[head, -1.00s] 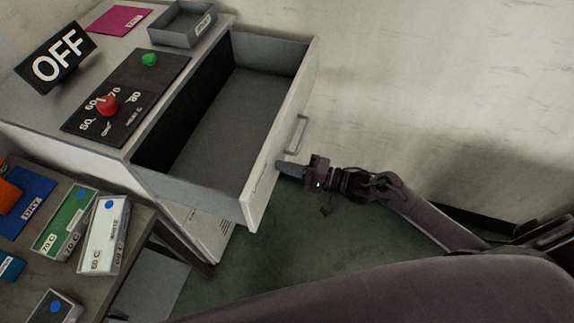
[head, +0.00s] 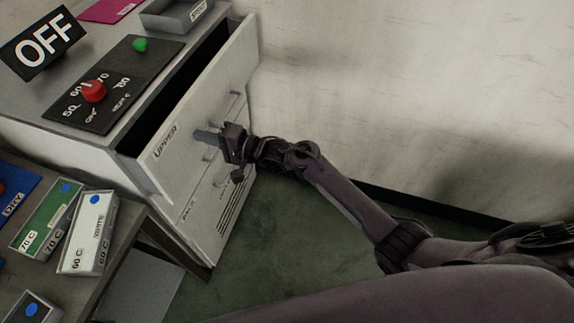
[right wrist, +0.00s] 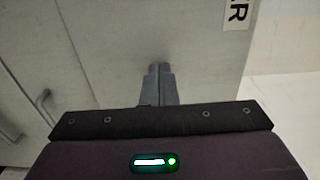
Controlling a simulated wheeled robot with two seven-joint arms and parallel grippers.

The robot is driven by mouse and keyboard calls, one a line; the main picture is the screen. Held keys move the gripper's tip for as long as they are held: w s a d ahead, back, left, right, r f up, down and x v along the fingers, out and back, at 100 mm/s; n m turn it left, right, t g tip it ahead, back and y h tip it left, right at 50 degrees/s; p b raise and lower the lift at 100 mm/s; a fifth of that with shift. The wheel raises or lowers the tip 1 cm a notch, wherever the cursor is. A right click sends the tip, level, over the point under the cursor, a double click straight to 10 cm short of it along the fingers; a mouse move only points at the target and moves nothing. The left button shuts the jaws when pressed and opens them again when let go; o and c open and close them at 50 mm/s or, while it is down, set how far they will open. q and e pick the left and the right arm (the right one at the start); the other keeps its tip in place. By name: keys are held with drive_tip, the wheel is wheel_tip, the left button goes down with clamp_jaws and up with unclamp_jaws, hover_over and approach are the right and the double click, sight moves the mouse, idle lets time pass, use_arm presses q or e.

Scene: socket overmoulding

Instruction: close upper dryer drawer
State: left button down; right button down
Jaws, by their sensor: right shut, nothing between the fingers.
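The upper dryer drawer (head: 237,68) is partly open, with a narrow dark gap between its front and the cabinet (head: 80,148). Its front carries the label UPPER. My right gripper (head: 200,135) is shut and empty, with its fingertips at the drawer front near the label. In the right wrist view, the shut fingers (right wrist: 160,72) point at the pale drawer front (right wrist: 120,45); they appear to touch it, and part of the label shows at the top. The left gripper is not in view.
A lower front with handles sits below the drawer. On the dryer top are an OFF sign (head: 42,40), a control panel with a red knob (head: 94,91) and a grey tray (head: 180,14). A side table at left holds labelled boxes (head: 90,232). A wall stands behind.

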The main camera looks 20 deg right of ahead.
drive_tip(key=b+x, duration=0.1)
drive_tip(key=x, duration=0.2)
drive_tip(key=b+x, duration=0.2)
drive_tip(key=x, duration=0.2)
drive_tip(key=shift+f, duration=0.2)
drive_tip(key=shift+w+a+r+b, duration=0.2)
drive_tip(key=shift+w+a+b, duration=0.05)
drive_tip(key=shift+a+b, duration=0.1)
drive_tip(key=shift+r, duration=0.2)
drive_tip(key=shift+r, duration=0.1)
drive_tip(key=shift+d, duration=0.1)
